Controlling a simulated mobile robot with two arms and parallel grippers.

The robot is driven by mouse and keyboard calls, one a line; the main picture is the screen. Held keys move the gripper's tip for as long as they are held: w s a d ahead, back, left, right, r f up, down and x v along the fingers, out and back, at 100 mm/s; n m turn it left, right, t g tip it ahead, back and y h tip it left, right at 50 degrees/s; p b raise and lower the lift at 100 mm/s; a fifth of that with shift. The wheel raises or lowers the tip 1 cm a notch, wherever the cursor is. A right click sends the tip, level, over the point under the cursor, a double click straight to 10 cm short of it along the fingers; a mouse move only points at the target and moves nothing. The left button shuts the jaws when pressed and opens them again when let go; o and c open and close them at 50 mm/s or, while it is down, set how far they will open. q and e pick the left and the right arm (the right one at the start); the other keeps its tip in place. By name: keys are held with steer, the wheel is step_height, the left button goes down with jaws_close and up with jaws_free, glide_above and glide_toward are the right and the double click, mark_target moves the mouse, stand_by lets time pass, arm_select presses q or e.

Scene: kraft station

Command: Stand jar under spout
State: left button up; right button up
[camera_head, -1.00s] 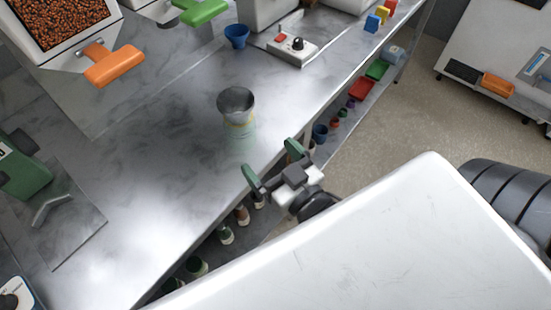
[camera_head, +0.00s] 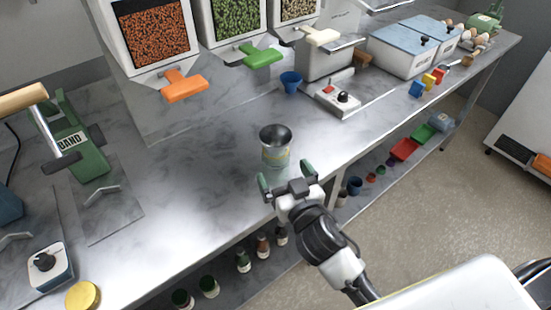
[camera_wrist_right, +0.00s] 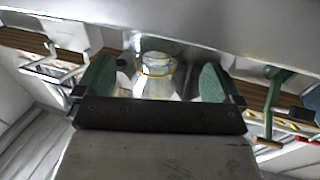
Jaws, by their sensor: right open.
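A glass jar (camera_head: 276,156) with a metal funnel (camera_head: 275,134) in its mouth stands upright on the metal counter near its front edge. My right gripper (camera_head: 286,180) is open just in front of the jar, with a green finger on each side. In the right wrist view the jar (camera_wrist_right: 157,72) shows between and beyond the two open fingers (camera_wrist_right: 157,82); I cannot tell whether they touch it. Dispensers with an orange handle (camera_head: 184,86), a green handle (camera_head: 249,56) and a cream handle (camera_head: 318,37) stand at the back; their outlets are hard to make out. My left gripper is not in view.
A blue cup (camera_head: 291,82) and a control box with a knob (camera_head: 338,99) stand behind the jar. A green band machine (camera_head: 75,143) stands at left, with a yellow lid (camera_head: 83,295) in front. The counter left of the jar is clear.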

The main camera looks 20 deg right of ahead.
mark_target(281, 167)
steer(key=shift+w, duration=0.3)
steer(key=shift+w+r, duration=0.1)
steer(key=shift+w, duration=0.05)
steer(key=w, duration=0.1)
steer(key=w+p, duration=0.1)
steer(key=w, duration=0.2)
steer(key=shift+w+f, duration=0.25)
steer(key=shift+w, duration=0.1)
steer(key=shift+c, duration=0.8)
steer(key=c, duration=0.5)
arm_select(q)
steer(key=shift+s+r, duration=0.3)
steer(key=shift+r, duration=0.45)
arm_select(e)
steer(key=c, duration=0.4)
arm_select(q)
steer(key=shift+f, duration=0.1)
